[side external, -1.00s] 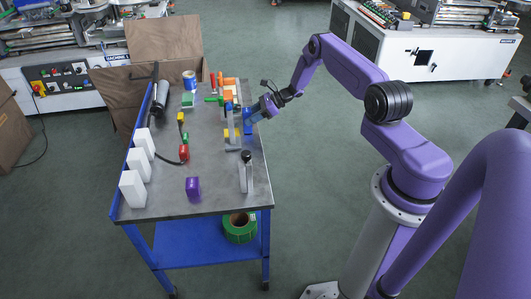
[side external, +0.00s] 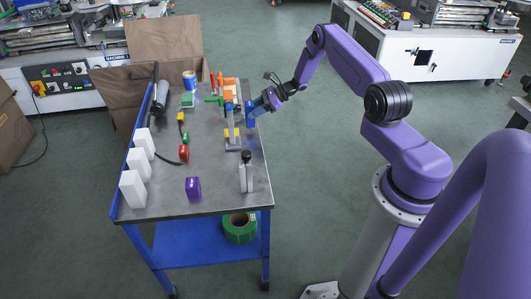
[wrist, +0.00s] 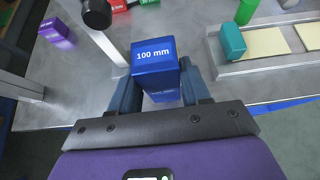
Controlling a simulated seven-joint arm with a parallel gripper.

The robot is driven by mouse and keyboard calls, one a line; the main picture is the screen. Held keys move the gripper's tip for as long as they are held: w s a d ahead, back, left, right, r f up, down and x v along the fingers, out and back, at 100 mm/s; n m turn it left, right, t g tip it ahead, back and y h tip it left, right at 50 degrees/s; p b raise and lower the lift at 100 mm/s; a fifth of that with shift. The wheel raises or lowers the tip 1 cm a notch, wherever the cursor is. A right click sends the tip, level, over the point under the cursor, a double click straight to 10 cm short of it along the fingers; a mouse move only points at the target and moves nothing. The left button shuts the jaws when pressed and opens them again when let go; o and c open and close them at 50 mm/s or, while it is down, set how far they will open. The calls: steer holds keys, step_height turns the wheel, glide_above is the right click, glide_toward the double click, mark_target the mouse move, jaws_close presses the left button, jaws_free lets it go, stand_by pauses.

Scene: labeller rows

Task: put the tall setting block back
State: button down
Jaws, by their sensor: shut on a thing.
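The tall setting block is a blue block (wrist: 154,52) marked "100 mm" on its top face in the wrist view. My gripper (wrist: 158,88) is shut on it, with a finger on either side. In the side view the blue block (side external: 251,119) hangs upright below my gripper (side external: 258,106), by the right edge of the table. I cannot tell whether its foot touches the table.
A grey rail (wrist: 270,64) with pale yellow pads and a teal piece lies right of the block in the wrist view. A post with a black knob (wrist: 96,13) stands left. A purple block (side external: 193,188), a red block (side external: 184,153) and white boxes (side external: 133,188) stand on the table.

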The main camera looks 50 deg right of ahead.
steer(key=shift+r, duration=1.2)
step_height(320, 180, up, 20)
steer(key=w+a, duration=0.3)
steer(key=a, duration=1.3)
steer(key=w+a, duration=0.2)
steer(key=a, duration=1.3)
step_height(320, 180, down, 18)
steer(key=shift+f, duration=0.2)
steer(key=shift+a+f, duration=0.1)
steer(key=shift+f, duration=0.05)
steer(key=shift+f, duration=3)
